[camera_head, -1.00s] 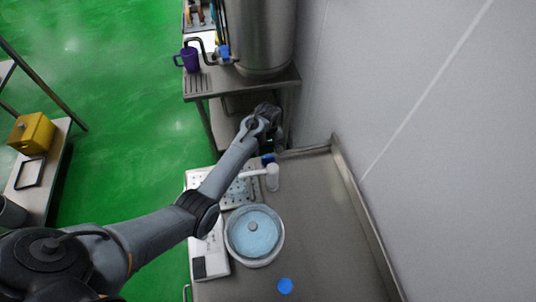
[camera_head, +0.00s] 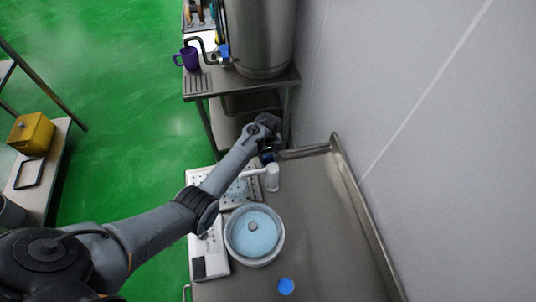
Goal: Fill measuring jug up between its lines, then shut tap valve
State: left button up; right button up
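A purple jug (camera_head: 190,58) with its handle to the left stands on the grated part of the far steel stand, under the dark bent spout (camera_head: 201,44). Its lines and the level inside are too small to tell. A blue valve handle (camera_head: 224,51) sits where the spout meets the large steel tank (camera_head: 260,38); whether it is open or shut I cannot tell. My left gripper (camera_head: 269,148) is well below and in front of the jug and valve, near the back of the near table, apart from both. Its fingers are mostly hidden and dark. My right gripper is not in view.
A wall bounds the right side. A yellow box (camera_head: 32,133) is far left.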

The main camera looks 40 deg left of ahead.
pick_arm(q)
jog(key=c, duration=0.4)
jog(key=shift+r+n+p, duration=0.15)
jog(key=shift+n+p, duration=0.55)
jog(key=shift+n, duration=0.2)
jog(key=shift+n+p, duration=0.6)
jog(key=shift+n, duration=0.6)
jog(key=n, duration=0.3)
jog(key=shift+p, duration=0.35)
jog(key=shift+n, duration=1.3)
